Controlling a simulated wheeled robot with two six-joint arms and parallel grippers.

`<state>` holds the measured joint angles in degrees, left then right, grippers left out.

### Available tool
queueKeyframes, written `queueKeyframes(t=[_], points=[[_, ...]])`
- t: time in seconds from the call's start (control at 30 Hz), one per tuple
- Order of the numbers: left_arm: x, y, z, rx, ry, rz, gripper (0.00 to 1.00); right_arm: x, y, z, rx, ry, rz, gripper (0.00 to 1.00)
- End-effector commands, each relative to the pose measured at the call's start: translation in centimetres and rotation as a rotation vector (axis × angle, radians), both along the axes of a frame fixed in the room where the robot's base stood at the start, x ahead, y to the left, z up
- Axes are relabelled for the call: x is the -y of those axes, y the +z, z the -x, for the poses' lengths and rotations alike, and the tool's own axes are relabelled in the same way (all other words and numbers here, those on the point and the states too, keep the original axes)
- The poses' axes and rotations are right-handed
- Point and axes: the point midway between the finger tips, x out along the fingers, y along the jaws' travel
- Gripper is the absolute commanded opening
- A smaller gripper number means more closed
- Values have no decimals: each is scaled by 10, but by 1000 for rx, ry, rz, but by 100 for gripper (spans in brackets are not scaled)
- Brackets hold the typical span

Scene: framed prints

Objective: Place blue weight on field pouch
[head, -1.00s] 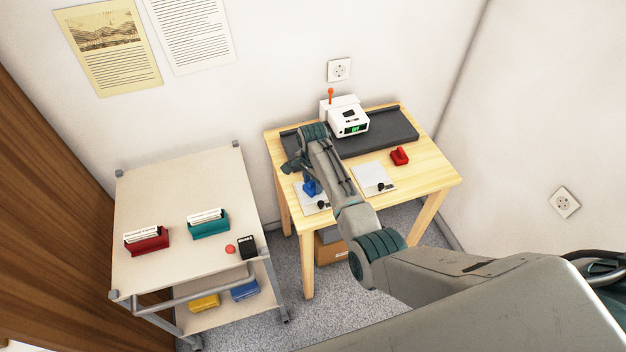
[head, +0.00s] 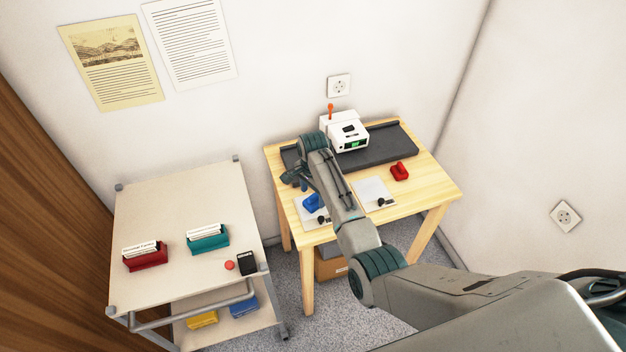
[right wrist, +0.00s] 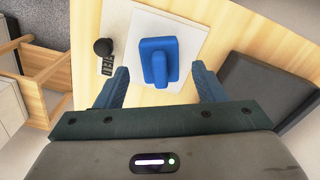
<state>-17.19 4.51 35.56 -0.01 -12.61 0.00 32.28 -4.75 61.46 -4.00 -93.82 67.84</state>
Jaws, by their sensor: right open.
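The blue weight (head: 312,203) is a block with a raised grip. It rests on a white sheet-like item (head: 304,217) at the left front of the wooden table. In the right wrist view the blue weight (right wrist: 158,62) lies on the white surface (right wrist: 187,31), just ahead of and between the fingertips. My right gripper (right wrist: 160,83) is open, with clear gaps to the weight on both sides. In the head view the right gripper (head: 294,180) is partly hidden by its arm. My left gripper is not in view.
A second white sheet (head: 371,190) and a red weight (head: 399,171) lie to the right on the table (head: 432,189). A white device (head: 345,132) stands on a dark mat (head: 392,143) behind. A trolley (head: 165,207) with red and teal holders stands left.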

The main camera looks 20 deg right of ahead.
Motion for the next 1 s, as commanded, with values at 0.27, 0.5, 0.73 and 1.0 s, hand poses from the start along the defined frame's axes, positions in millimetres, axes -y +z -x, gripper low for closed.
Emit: queueKeyframes(t=[0.27, 0.5, 0.73, 1.0], points=[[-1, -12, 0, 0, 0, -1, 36, 0, 59, -1, 5, 0, 0, 63], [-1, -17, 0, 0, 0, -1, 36, 0, 91, -1, 2, 0, 0, 63], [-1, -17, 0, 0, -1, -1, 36, 0, 97, 0, 0, 0, 0, 63], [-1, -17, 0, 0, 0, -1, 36, 0, 97, 0, 0, 0, 0, 63]])
